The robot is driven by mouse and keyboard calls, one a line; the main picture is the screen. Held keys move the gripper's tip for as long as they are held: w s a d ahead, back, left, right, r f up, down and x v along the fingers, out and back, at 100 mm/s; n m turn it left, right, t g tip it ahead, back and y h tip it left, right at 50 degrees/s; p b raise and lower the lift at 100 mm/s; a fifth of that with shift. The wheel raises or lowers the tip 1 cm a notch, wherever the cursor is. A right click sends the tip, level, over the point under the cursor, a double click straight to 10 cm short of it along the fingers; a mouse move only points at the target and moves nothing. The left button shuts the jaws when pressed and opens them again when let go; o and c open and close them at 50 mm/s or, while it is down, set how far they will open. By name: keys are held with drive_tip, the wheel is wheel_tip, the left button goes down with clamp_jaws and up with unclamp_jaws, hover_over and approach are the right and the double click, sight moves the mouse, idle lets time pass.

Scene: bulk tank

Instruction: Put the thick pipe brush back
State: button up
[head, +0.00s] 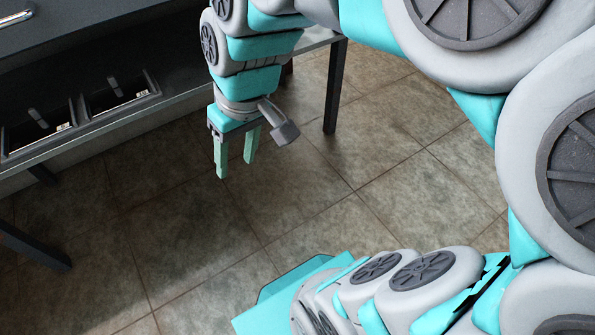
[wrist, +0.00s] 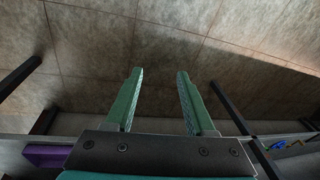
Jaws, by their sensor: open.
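My gripper (head: 235,168) hangs pointing down over the tiled floor in the head view, beside a dark bench. Its two green fingers are apart with nothing between them. The wrist view shows the same open gripper (wrist: 159,74) with only bare floor beyond the fingertips. I cannot make out a thick pipe brush in either view.
A dark bench (head: 165,62) stands at the left, with a framed tray (head: 152,82) holding upright handles on its lower level. A bench leg (head: 335,88) stands right of my gripper. The wrist view shows a purple object (wrist: 48,156) and small blue-and-yellow items (wrist: 279,145). The floor (head: 190,245) is clear.

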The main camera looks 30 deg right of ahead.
drive_tip(key=s+d+f+m+g+h, duration=0.1)
drive_tip(key=s+d+f, duration=0.1)
drive_tip(key=s, duration=0.4)
drive_tip(key=s+d+f+m+g+h, duration=0.1)
drive_tip(key=s+d+f+g, duration=0.1)
drive_tip(key=s+f, duration=0.3)
drive_tip(key=shift+s+d, duration=0.2)
drive_tip(key=shift+s, duration=0.4)
drive_tip(key=shift+r, duration=0.15)
wheel_tip(320, 180, up, 8)
drive_tip(key=p, duration=0.8)
drive_tip(key=shift+r, duration=0.1)
